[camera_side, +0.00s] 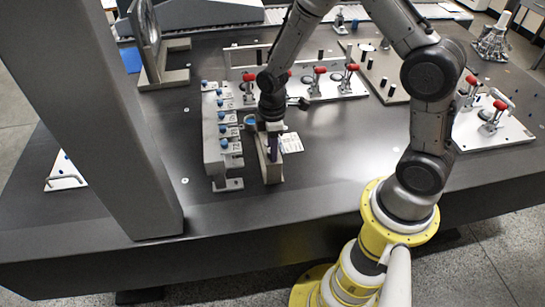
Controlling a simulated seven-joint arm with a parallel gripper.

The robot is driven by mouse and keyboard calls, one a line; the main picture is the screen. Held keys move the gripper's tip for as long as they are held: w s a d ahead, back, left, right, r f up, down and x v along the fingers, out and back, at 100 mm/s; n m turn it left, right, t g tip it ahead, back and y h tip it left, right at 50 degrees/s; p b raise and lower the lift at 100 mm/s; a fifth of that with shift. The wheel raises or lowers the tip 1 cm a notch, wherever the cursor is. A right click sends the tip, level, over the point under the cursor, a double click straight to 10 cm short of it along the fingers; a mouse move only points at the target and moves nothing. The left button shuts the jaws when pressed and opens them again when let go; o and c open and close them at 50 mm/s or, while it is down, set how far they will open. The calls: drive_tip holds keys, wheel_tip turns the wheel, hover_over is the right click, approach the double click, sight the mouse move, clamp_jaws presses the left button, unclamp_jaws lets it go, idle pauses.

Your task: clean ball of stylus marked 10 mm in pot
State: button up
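A grey stylus rack (222,165) stands on the dark table left of my gripper. Several styli with blue tops sit along it, and the size marks beside them are too small to read. A small blue-rimmed round thing (250,119), possibly the pot, is just behind and left of my gripper. My gripper (272,150) points down at a narrow beige and grey block (271,172) right of the rack. A dark part shows between or beside the fingers. I cannot tell whether it is a finger or a held stylus. The finger gap is too small to judge.
A white printed card (291,143) lies right of the block. Fixture plates with red-handled clamps (319,82) stand behind, and another (490,128) is at the right. A large grey column (95,120) rises at the left. The table's front middle is clear.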

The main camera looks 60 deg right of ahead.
clamp_jaws()
wheel_tip(320, 180, up, 10)
drive_tip(key=shift+f, duration=0.25)
idle(1.1)
